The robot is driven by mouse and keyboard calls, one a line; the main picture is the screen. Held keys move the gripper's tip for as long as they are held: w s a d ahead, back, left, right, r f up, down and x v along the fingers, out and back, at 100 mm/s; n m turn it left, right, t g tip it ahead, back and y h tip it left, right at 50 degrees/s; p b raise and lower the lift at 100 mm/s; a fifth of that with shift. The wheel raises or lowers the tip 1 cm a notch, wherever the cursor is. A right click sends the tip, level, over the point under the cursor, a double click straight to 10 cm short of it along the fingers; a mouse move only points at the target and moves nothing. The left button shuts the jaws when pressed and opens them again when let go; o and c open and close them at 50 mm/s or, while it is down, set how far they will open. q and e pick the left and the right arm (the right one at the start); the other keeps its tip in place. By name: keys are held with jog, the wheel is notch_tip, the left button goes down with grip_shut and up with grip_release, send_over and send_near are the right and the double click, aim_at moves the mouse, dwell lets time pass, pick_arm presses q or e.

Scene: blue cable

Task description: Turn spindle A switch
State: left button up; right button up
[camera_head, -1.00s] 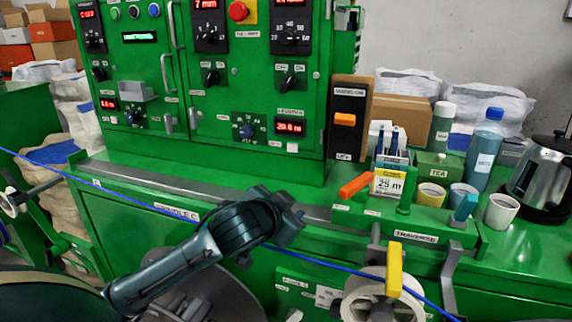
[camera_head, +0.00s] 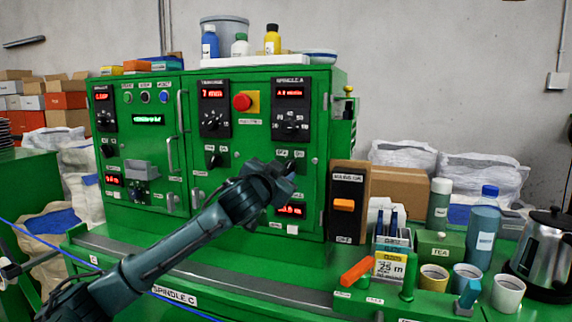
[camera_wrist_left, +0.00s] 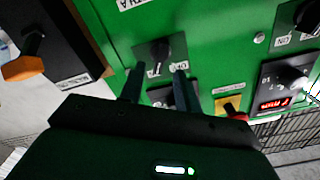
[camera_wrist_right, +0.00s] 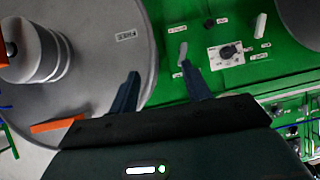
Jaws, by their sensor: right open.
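The Spindle A panel (camera_head: 291,110) is at the upper right of the green cabinet in the head view, with a red display and a dial. Its small black on/off switch is largely hidden there by my left gripper (camera_head: 286,172). In the left wrist view the black switch knob (camera_wrist_left: 157,52) sits between and beyond the fingertips of my left gripper (camera_wrist_left: 157,72), which is open, one finger either side. Contact cannot be told. My right gripper (camera_wrist_right: 160,76) is open and empty, near a small lever (camera_wrist_right: 183,51) on a green panel.
A red emergency button (camera_head: 242,102) and the Traverse switch (camera_head: 213,157) are left of the Spindle A panel. The bench holds mugs, bottles and a kettle (camera_head: 543,255). A blue cable (camera_head: 40,240) runs at the lower left.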

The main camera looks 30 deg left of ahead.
aim_at(288, 168)
pick_arm(q)
jog(key=shift+p+x, duration=0.3)
jog(key=shift+x, duration=1.55)
jog(key=shift+c, duration=0.3)
grip_shut()
